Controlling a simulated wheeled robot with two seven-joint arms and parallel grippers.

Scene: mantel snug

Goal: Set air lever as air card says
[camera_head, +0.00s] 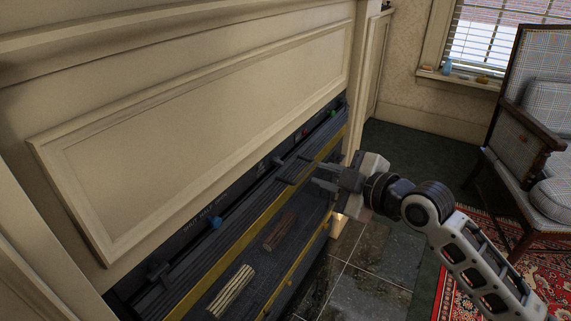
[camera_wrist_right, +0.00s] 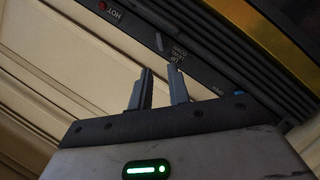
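The dark control strip (camera_head: 250,180) runs under the cream mantel panel. I cannot tell which is the air lever, and I cannot make out an air card. My right gripper (camera_head: 318,174) is in front of the strip, its fingers apart and empty. In the right wrist view its fingers (camera_wrist_right: 158,88) point at the strip, near a small lever (camera_wrist_right: 158,42) and white lettering (camera_wrist_right: 178,55). My left gripper is not in view.
A brass-coloured rail (camera_head: 265,220) edges the dark slatted grille. A plaid armchair (camera_head: 540,130) stands on a red rug (camera_head: 480,285) at the right. The dark tiled floor (camera_head: 375,285) between is clear.

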